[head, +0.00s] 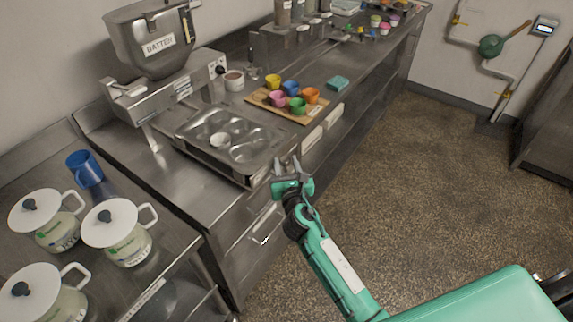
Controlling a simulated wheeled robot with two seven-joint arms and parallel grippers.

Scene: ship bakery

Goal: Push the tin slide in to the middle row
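A metal muffin tin (248,157) with several round cups lies on the steel counter, below and to the right of the batter dispenser (158,45). One cup holds a white paper case (220,141); the other cups in sight look empty. I cannot clearly tell the slide apart from the tin's metal frame. My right gripper (287,164) is at the tin's right side, close to its near right corner. Its two grey fingers stand apart with nothing between them. I cannot tell whether a finger touches the tin or slide. My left gripper is not in view.
A wooden board (262,99) with several coloured cups sits behind the tin, beside a teal block (338,83). A white cup (234,80) stands near the dispenser. Lidded jugs (118,231) and a blue mug (85,169) stand at left. The floor (420,180) at right is clear.

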